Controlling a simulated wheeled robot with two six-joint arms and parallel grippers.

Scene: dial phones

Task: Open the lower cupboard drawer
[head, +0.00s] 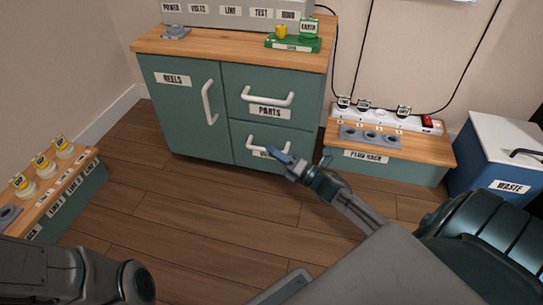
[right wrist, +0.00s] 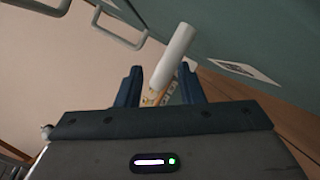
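The lower drawer (head: 243,159) is the bottom right front of the green cupboard. It looks closed, flush with the front around it. Its white handle (head: 255,141) is partly hidden behind my right gripper (head: 276,154) in the head view. In the right wrist view, the white handle (right wrist: 174,58) runs between the two blue fingers of my right gripper (right wrist: 160,88). The fingers are apart, with gaps on both sides of the handle. My left arm shows at the lower left of the head view, but its gripper does not.
The PARTS drawer (head: 270,110) is above and the REELS door (head: 180,110) to the left; both look closed. The plug rack (head: 420,165) and blue WASTE bin (head: 490,170) stand to the right. A low bench (head: 75,195) stands at left. Floor before the cupboard is clear.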

